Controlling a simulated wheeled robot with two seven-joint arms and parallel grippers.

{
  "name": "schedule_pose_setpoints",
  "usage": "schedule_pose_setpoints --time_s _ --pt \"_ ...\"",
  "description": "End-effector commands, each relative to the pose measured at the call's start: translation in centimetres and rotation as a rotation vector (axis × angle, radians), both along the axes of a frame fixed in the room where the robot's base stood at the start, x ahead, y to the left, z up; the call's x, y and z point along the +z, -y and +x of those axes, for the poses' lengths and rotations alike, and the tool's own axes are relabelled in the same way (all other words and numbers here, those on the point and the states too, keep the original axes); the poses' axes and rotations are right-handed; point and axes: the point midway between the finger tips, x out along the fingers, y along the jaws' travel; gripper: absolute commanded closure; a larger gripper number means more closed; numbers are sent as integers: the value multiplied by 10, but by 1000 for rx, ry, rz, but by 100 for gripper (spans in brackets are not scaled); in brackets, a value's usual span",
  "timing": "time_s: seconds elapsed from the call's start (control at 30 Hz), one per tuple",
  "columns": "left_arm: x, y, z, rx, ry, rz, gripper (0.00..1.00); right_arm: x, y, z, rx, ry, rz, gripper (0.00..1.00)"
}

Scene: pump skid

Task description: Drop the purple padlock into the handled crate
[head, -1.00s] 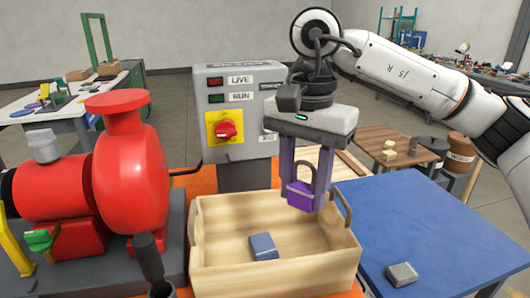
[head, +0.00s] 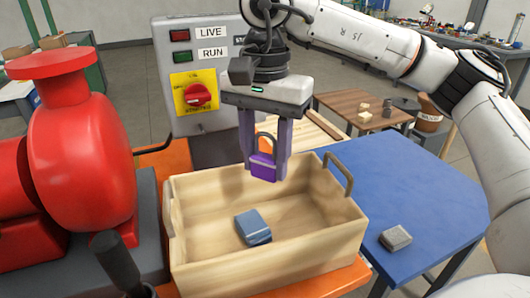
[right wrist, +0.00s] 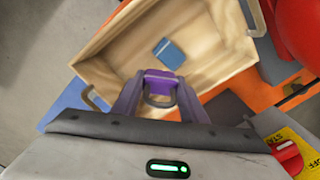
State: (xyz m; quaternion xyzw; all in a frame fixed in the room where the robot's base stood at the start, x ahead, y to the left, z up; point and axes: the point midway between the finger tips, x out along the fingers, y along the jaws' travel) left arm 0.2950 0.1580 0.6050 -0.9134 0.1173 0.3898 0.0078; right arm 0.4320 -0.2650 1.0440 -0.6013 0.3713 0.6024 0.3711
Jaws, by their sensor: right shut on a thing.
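The purple padlock (head: 263,167) hangs between the fingers of my right gripper (head: 264,165), shackle upward. The gripper is shut on it and holds it above the back part of the handled crate (head: 270,262). The crate is pale wood with a grey metal handle at each end. In the right wrist view the padlock (right wrist: 160,84) sits between the fingertips, with the crate's inside (right wrist: 205,32) beyond it. My left gripper is not in view.
A blue block (head: 253,227) lies on the crate floor. A grey block (head: 396,238) lies on the blue table (head: 430,195) to the right. A red pump (head: 80,140) stands at the left, and a control box (head: 200,75) with a red knob stands behind the crate.

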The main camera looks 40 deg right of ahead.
Motion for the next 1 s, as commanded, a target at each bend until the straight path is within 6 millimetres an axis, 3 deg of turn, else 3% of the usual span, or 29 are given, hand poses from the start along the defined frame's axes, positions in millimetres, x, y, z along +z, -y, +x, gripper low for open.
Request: schedule_pose_setpoints --time_s 0.3,0.33,0.47,0.77,1.0 --pt "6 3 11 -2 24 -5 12 -5 0 0 0 1 0 87" --pt "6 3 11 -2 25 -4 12 -5 0 0 0 2 1 60" --pt "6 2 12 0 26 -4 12 -5 0 0 0 1 0 40" --pt "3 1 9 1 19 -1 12 -4 0 0 0 1 0 40" --pt "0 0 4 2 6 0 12 30 -1 1 0 5 1 40"
